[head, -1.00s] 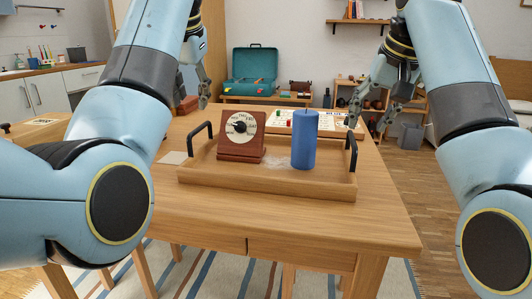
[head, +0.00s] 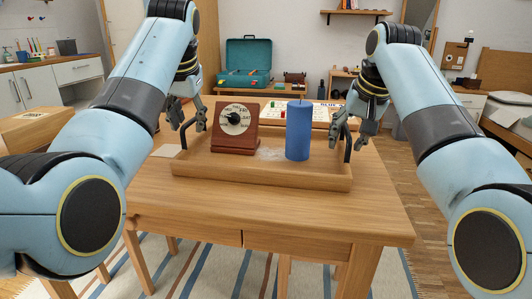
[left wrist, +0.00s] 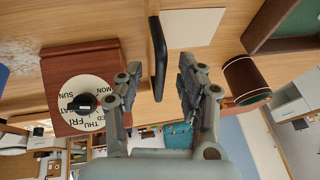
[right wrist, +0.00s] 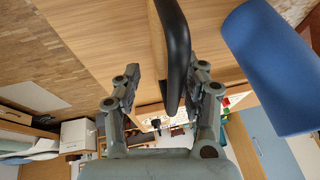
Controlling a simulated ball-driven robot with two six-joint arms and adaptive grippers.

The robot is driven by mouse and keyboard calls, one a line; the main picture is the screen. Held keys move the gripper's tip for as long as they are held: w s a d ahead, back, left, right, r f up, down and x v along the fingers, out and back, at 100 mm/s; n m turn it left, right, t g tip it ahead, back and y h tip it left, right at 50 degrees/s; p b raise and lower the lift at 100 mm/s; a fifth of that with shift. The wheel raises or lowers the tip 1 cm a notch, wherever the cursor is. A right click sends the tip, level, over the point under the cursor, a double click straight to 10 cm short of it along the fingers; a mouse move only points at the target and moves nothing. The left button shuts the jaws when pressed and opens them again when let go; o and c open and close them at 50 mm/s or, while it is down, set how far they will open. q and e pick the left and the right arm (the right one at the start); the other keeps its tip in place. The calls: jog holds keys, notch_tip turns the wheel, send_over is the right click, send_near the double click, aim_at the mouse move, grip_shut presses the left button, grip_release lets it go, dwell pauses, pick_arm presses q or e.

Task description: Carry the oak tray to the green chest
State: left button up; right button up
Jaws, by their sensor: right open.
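The oak tray (head: 255,177) lies on the wooden table, with a black handle at each end. A brown dial box (head: 221,138) and a blue cylinder (head: 298,135) stand on it. My left gripper (head: 190,117) is open at the left handle (head: 183,135); in the left wrist view that handle (left wrist: 157,50) reaches between the fingers. My right gripper (head: 352,133) is open at the right handle; in the right wrist view that handle (right wrist: 176,55) is between the fingers, closer to the right one. The green chest (head: 247,77) stands open beyond the table, its lid raised.
A board with coloured pieces (head: 325,112) lies on the table behind the tray. A pale square sheet (head: 165,151) lies left of the tray. The table (head: 330,215) is bare in front of the tray. A striped rug (head: 195,270) covers the floor below.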

pick_arm(q)
jog(key=shift+x, duration=0.95)
pick_arm(e)
jog(key=shift+x, duration=0.9)
pick_arm(q)
grip_shut()
pick_arm(e)
jog(key=c, duration=0.8)
grip_shut()
pick_arm(q)
jog(key=shift+r, duration=0.15)
